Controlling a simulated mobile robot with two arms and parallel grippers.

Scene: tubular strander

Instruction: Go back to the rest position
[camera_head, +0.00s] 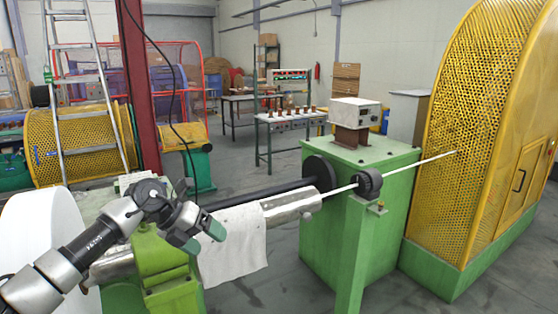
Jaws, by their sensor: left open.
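My left gripper (203,238) is in the lower left of the head view, with its arm coming in from the left edge. Its dark fingers with green tips are apart, and I see nothing between them. It is in front of the green machine frame (168,262), close to a white cloth (235,250) that hangs over a horizontal metal tube (291,206). I cannot tell whether the fingers touch the cloth. My right gripper is not in the view.
A green machine cabinet (338,235) stands right of the tube, with a thin white rod (405,168) passing a black roller (368,184). A yellow perforated guard (480,120) fills the right. A ladder (80,90) and red post (140,90) stand left.

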